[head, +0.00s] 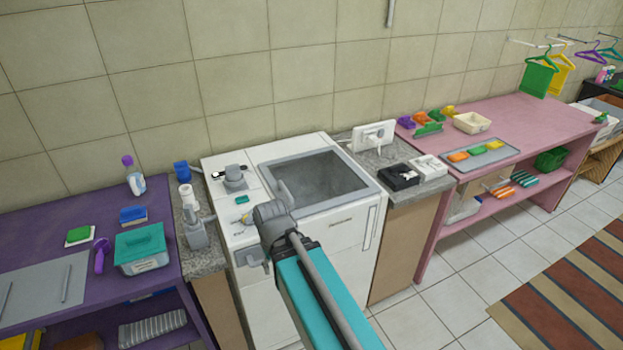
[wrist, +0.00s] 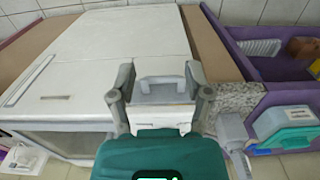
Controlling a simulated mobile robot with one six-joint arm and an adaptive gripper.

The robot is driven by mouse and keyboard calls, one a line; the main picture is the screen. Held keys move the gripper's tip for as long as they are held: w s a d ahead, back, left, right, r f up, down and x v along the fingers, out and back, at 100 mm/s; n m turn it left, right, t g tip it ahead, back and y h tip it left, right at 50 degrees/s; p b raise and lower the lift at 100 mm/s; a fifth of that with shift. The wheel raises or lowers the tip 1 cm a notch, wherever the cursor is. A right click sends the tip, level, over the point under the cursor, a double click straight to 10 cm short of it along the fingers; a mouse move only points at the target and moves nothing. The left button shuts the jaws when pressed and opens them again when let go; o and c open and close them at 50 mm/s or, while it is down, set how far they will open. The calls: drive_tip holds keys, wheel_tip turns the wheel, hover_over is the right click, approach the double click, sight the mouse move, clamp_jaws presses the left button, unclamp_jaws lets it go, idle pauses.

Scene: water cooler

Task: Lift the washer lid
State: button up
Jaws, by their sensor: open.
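The white washer (head: 338,236) stands against the wall. Its lid (head: 330,207) has a grey frame lying flat on the top; I cannot tell whether its dark middle is a clear pane. Part of the lid's dark area shows at the lower left of the wrist view (wrist: 55,143). My gripper (head: 272,222) is at the washer's front left, beside the lid's near left corner. In the wrist view my gripper (wrist: 163,84) is open, its fingers either side of a grey handle (wrist: 165,86) on the washer's front. Contact with the handle cannot be told.
A purple table (head: 70,285) with a teal-lidded box (head: 141,247) is to the left. A grey counter (head: 425,187) and pink table (head: 545,128) are to the right. Dispensers (head: 196,233) stand close on the left.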

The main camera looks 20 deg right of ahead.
drive_tip(key=w+d+r+t+y+p, duration=0.1)
drive_tip(key=w+d+r+p, duration=0.15)
drive_tip(key=w, duration=0.45)
drive_tip(key=w+d+r+t+p, duration=0.1)
drive_tip(key=w+d+r+p, duration=0.2)
drive_tip(key=w, duration=0.5)
drive_tip(key=t+y+p, duration=0.1)
drive_tip(key=t+p, duration=0.2)
approach(286, 189)
drive_tip(key=w+a+v, duration=0.1)
drive_tip(key=v, duration=0.3)
drive_tip(key=shift+s+d+r, duration=0.3)
drive_tip(key=shift+d, duration=0.3)
drive_tip(key=shift+f+g, duration=0.2)
drive_tip(key=shift+g, duration=0.1)
drive_tip(key=b+x, duration=1.2)
drive_tip(key=x, duration=0.1)
drive_tip(key=shift+w+a+f, duration=0.15)
drive_tip(key=shift+a, duration=0.05)
clamp_jaws()
